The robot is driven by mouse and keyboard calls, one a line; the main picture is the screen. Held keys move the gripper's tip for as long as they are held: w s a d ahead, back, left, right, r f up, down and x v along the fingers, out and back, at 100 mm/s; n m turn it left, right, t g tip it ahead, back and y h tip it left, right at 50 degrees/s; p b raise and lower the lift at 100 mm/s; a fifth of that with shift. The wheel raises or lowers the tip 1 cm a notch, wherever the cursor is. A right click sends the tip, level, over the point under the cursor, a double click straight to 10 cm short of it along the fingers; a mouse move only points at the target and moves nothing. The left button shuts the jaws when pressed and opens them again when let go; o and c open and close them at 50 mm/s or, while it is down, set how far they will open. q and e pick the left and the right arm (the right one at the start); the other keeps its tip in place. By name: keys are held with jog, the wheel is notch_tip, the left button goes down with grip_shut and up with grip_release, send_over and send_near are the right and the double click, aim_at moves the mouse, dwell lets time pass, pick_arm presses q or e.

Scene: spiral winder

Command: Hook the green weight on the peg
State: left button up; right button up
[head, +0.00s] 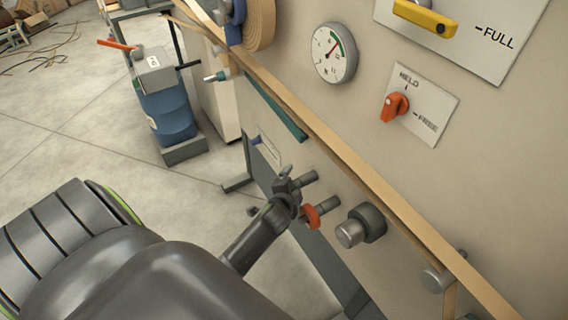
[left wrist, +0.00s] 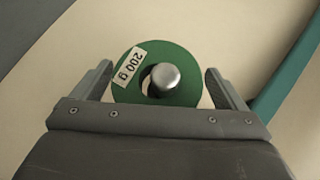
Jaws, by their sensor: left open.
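The green weight (left wrist: 182,93) is a flat ring marked 200 g, seen face-on in the left wrist view. The round silver end of a peg (left wrist: 165,76) shows in its hole, with the ring around it. My left gripper (left wrist: 160,90) is open, with one finger on each side of the weight and visible gaps between. In the head view my left gripper (head: 288,185) is close to the wall beside a grey peg (head: 304,179). I cannot make out the green weight in the head view. My right gripper is not in view.
An orange-red ring (head: 311,217) is on a neighbouring peg, with a larger dark round part and silver knob (head: 350,234) to its right. A wooden rail (head: 345,150) runs above. A gauge (head: 334,53) and a red switch (head: 394,107) are on the wall. A blue drum (head: 167,112) stands at left.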

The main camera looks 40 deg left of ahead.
pick_arm(q)
jog(key=p+v, duration=0.2)
jog(key=v, duration=1.4)
jog(key=shift+s+d+r+p, duration=0.2)
jog(key=shift+p, duration=0.1)
jog(key=s+d+f+n+g+h, duration=0.15)
jog(key=s+f, duration=0.25)
jog(key=f, duration=0.5)
jog(key=s+f+n+g, duration=0.2)
jog(key=s+f, duration=0.1)
jog(key=f, duration=0.5)
jog(key=s+f+n+g+h, duration=0.15)
jog(key=s+f, duration=0.25)
jog(key=f, duration=0.5)
jog(key=s+a+f+n+g, duration=0.2)
jog(key=s+f, duration=0.4)
jog(key=s, duration=0.4)
jog(key=s+a+f+n+g, duration=0.2)
jog(key=s+f, duration=0.3)
jog(key=s, duration=0.5)
jog(key=shift+a+f+n+g, duration=0.25)
jog(key=shift+f+n+g, duration=0.1)
jog(key=shift+n+g, duration=0.45)
